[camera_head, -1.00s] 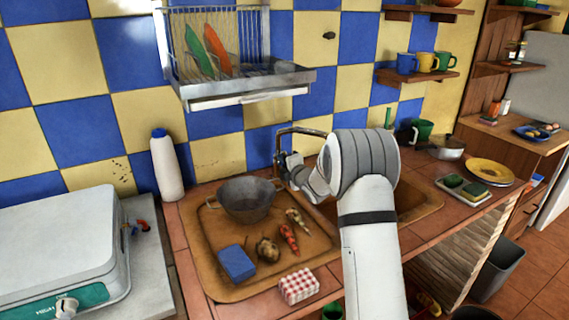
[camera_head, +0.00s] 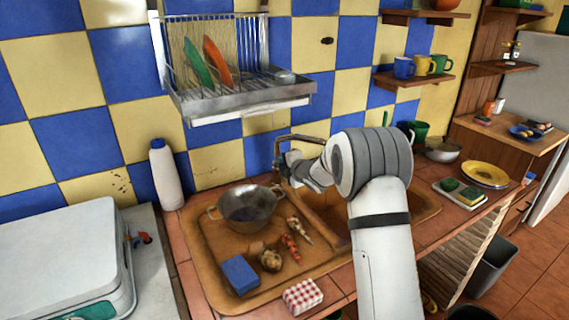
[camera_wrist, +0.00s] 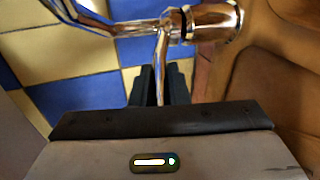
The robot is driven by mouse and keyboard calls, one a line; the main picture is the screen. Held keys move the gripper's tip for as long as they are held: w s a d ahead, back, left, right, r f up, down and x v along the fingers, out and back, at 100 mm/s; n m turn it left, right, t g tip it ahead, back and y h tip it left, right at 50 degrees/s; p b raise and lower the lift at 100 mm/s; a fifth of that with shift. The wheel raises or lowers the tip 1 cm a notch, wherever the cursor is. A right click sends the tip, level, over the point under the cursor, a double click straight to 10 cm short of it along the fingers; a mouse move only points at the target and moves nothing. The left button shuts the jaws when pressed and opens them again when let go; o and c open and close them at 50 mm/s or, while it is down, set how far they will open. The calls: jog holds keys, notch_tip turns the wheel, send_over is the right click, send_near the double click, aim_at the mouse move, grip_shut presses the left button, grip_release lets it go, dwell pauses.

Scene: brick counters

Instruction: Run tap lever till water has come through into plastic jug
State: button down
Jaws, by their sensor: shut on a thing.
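The metal tap (camera_head: 300,138) rises at the back of the sink, and its shiny body (camera_wrist: 205,20) fills the top of the wrist view. The thin tap lever (camera_wrist: 162,48) hangs down from that body, between the dark fingers of my gripper (camera_wrist: 159,80), which is shut on it. In the head view my gripper (camera_head: 290,168) is at the tap, its fingers too small to make out. My arm covers part of the sink basin (camera_head: 424,208). I cannot make out a plastic jug or any running water in either view.
A dish rack (camera_head: 240,98) hangs above. A white bottle (camera_head: 166,175) stands left. A checkered box (camera_head: 302,296) is at the front edge.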

jog(key=shift+f, duration=0.1)
jog(key=c, duration=1.4)
grip_release()
jog(key=shift+s, duration=0.1)
jog(key=b+v, duration=0.1)
jog(key=v, duration=0.6)
jog(key=shift+s+d, duration=0.2)
jog(key=shift+s, duration=0.15)
